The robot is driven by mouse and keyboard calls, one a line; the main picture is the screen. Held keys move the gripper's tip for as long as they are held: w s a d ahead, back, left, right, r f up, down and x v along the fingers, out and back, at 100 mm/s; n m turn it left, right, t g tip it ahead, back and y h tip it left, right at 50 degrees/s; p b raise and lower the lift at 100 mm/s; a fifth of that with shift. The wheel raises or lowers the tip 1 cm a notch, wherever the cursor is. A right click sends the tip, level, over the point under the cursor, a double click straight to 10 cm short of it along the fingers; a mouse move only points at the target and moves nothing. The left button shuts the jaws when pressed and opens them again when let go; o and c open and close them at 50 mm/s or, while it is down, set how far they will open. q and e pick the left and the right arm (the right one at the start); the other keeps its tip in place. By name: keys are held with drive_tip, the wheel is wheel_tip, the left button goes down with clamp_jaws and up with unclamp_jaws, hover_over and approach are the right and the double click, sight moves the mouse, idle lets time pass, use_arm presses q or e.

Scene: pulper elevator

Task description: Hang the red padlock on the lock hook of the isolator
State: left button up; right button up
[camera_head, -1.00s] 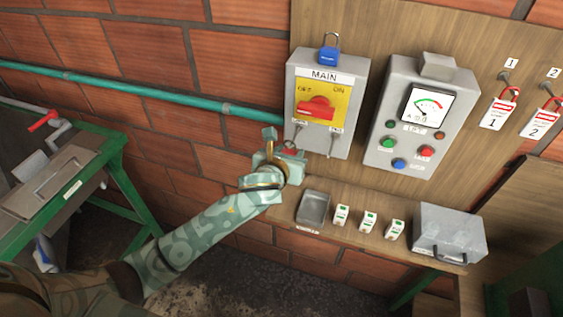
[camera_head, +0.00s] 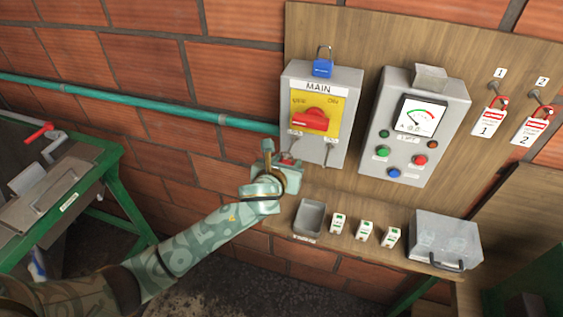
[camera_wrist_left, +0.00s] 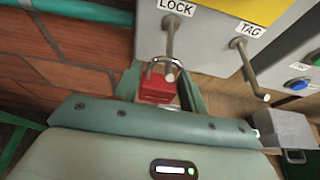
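The red padlock (camera_wrist_left: 157,88) is between the fingers of my left gripper (camera_wrist_left: 160,90) in the left wrist view, its shackle upward. The lock hook (camera_wrist_left: 169,48) hangs under the LOCK label, and its pale tip overlaps the shackle; I cannot tell whether it passes through. In the head view my left gripper (camera_head: 277,160) is at the lower left corner of the grey isolator (camera_head: 345,130), with a bit of the red padlock (camera_head: 288,160) showing. The isolator has a red handle on a yellow plate. My right gripper is not in view.
A tag hook (camera_wrist_left: 249,68) is right of the lock hook. A blue padlock (camera_head: 322,68) sits atop the isolator. A meter box (camera_head: 445,100) and red-and-white tags (camera_head: 488,122) are to the right.

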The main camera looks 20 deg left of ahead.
use_arm(q)
drive_tip(key=o, duration=0.3)
